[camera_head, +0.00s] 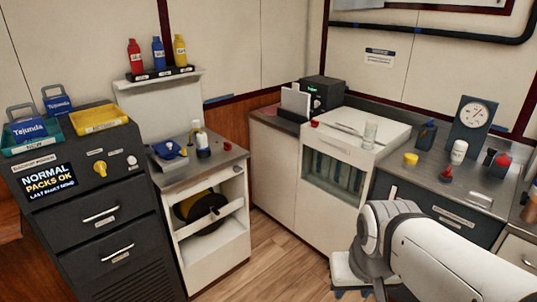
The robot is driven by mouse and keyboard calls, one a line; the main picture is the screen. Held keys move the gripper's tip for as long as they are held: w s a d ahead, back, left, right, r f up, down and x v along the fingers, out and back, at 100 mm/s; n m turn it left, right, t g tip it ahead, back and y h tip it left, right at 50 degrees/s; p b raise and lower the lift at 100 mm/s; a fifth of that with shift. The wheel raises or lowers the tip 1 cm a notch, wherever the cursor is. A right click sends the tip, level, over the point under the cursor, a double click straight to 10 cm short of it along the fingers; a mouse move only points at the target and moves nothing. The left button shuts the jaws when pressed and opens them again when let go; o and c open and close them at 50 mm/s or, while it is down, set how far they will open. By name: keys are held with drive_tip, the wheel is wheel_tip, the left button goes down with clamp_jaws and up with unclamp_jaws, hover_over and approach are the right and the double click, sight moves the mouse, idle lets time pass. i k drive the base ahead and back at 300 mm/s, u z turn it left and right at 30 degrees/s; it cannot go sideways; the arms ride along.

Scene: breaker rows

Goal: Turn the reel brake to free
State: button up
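The reel (188,207), black with a yellow part, sits in the open front of a white cabinet left of centre. A dark fitting (214,210) shows at the reel's front, by a pale bar across the opening. I cannot tell whether this fitting is the reel brake or how it is set. My white and grey arm (440,255) reaches in from the lower right. What seems to be my gripper (350,272) is at the bottom edge, right of the reel cabinet and well apart from it. Its fingers are not clear, and I see nothing held.
A dark power cabinet (97,215) with drawers and a yellow knob (100,168) stands left of the reel cabinet. Several small items lie on the steel counter (400,172) at the right. The wooden floor (265,255) before the reel cabinet is clear.

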sight(236, 169)
drive_tip(key=z, duration=0.3)
drive_tip(key=i, duration=1.25)
drive_tip(key=u, duration=0.6)
